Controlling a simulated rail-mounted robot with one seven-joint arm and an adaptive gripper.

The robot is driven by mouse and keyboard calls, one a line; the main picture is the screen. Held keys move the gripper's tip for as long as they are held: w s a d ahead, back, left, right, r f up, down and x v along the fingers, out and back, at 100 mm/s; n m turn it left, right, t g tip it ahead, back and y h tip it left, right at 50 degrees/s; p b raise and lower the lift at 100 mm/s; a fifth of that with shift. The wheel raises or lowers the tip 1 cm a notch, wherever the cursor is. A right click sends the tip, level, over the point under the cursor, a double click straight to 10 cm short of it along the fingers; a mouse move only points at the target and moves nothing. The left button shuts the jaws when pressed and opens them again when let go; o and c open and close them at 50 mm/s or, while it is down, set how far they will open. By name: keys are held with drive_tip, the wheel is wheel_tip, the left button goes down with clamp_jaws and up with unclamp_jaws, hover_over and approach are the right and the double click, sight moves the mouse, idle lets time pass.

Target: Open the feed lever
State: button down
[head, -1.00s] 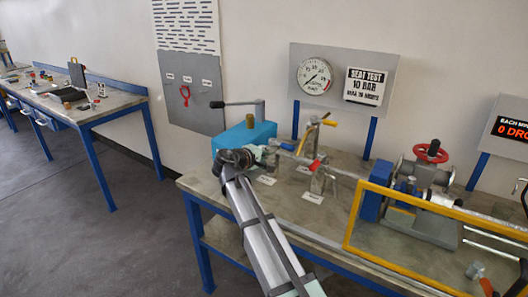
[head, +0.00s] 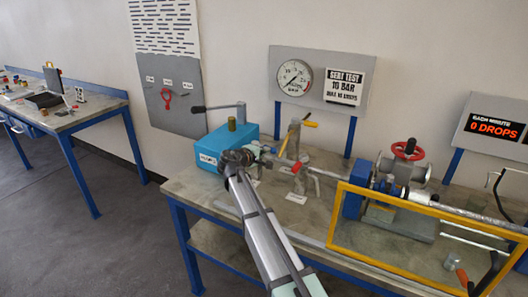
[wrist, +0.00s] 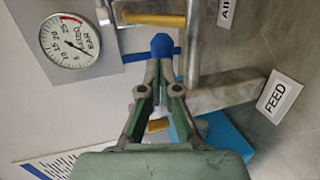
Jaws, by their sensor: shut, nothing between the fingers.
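My gripper (head: 266,153) reaches over the bench between the blue box and the small lever valves. In the wrist view my gripper (wrist: 156,72) has its green fingers shut and empty. A blue rounded end (wrist: 161,45), perhaps the feed lever's grip, shows right at the fingertips; I cannot tell whether they touch. The white FEED card (wrist: 278,97) lies on the bench to the right, beside a grey pipe. A yellow-gripped lever (head: 310,124) stands behind my gripper and also shows in the wrist view (wrist: 155,20). A red-tipped lever (head: 296,167) is to the right.
The blue box (head: 210,153) with its dark-handled lever stands left of my gripper. A round gauge (head: 295,76) hangs behind. A yellow frame (head: 392,262) guards the bench front at right, before a red handwheel (head: 408,150). The bench's front left is clear.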

drive_tip(key=shift+w+d+b, duration=0.55)
drive_tip(key=shift+b, duration=0.15)
